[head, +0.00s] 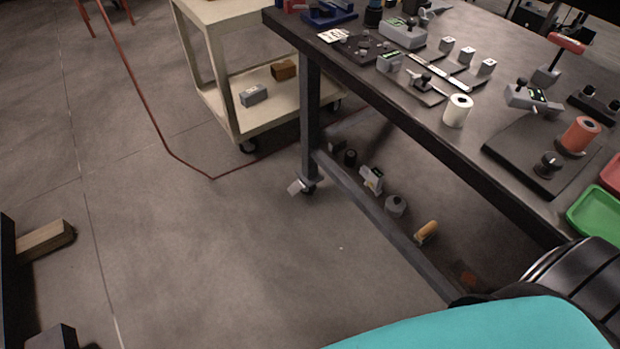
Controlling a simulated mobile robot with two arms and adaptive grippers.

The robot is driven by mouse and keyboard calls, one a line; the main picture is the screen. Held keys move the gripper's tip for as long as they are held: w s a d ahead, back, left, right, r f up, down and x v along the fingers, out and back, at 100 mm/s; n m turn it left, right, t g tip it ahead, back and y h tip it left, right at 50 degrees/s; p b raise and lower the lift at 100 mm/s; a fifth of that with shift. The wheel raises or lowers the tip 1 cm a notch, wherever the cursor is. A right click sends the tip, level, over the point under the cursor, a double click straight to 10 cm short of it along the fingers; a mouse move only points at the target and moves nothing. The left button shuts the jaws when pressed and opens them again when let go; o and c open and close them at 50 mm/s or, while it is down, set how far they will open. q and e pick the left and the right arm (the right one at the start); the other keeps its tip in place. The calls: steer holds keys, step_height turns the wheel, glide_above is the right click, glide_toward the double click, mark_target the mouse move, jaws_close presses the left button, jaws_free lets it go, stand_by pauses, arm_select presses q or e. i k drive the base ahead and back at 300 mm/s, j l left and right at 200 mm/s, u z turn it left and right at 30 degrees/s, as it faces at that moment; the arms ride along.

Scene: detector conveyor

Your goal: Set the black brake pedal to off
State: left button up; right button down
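No part in view can be surely made out as the black brake pedal. Neither of my grippers is in view.
The dark workbench (430,140) runs diagonally at the right, holding several fixtures, a white roll (457,110) and a green tray (597,212). Its lower rail (375,222) is close to several floor items. A red cable (140,105) crosses the floor. The floor (230,260) ahead is clear.

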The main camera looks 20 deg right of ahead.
mark_target(297, 186)
steer(key=i+j+z, duration=0.1)
steer(key=i+z, duration=0.15)
steer(key=z, duration=0.15)
steer(key=i+j+z, duration=0.15)
steer(key=z, duration=0.25)
steer(key=i+j+z, duration=0.25)
steer(key=z, duration=0.15)
steer(key=i+j+z, duration=0.15)
steer(key=j+z, duration=0.2)
